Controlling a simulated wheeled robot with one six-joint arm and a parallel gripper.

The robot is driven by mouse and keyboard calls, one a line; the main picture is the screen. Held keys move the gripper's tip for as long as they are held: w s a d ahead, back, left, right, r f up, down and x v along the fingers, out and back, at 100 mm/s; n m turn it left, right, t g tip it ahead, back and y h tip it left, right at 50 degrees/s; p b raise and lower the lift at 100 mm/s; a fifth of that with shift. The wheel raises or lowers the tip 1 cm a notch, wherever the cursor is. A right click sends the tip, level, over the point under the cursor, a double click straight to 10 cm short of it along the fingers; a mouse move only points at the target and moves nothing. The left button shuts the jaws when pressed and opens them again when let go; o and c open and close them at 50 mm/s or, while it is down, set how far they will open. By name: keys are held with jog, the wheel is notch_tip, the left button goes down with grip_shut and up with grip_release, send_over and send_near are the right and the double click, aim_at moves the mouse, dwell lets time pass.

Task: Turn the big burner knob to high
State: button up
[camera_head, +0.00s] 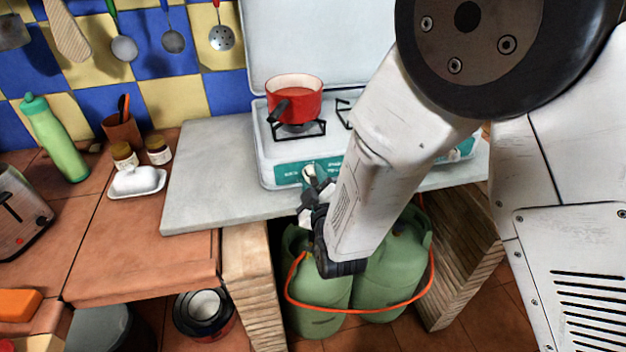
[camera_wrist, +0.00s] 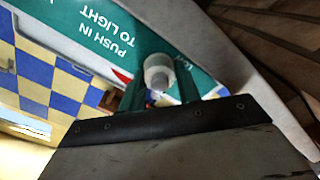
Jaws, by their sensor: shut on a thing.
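The stove (camera_head: 270,150) stands on a grey slab, with a green front panel that also shows in the wrist view (camera_wrist: 85,20), printed "PUSH IN TO LIGHT". The white burner knob (camera_wrist: 158,72) sits on that panel, left of its middle in the head view (camera_head: 308,168). My gripper (camera_head: 316,181) reaches the panel from the front. In the wrist view its two dark green fingers (camera_wrist: 160,92) are on either side of the knob, shut on it. The fingers hide part of the knob, and I cannot read its setting.
A red pot (camera_head: 294,100) stands on the left burner. My arm hides much of the stove's right side. Green gas bottles (camera_head: 318,290) with an orange hose stand below the slab (camera_head: 205,185). A butter dish (camera_head: 137,182) and jars stand on the tiled counter at left.

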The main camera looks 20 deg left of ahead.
jog(key=n, duration=0.4)
jog(key=shift+s+f+n, duration=0.1)
jog(key=shift+n, duration=1.8)
jog(key=o, duration=1)
jog(key=v, duration=0.8)
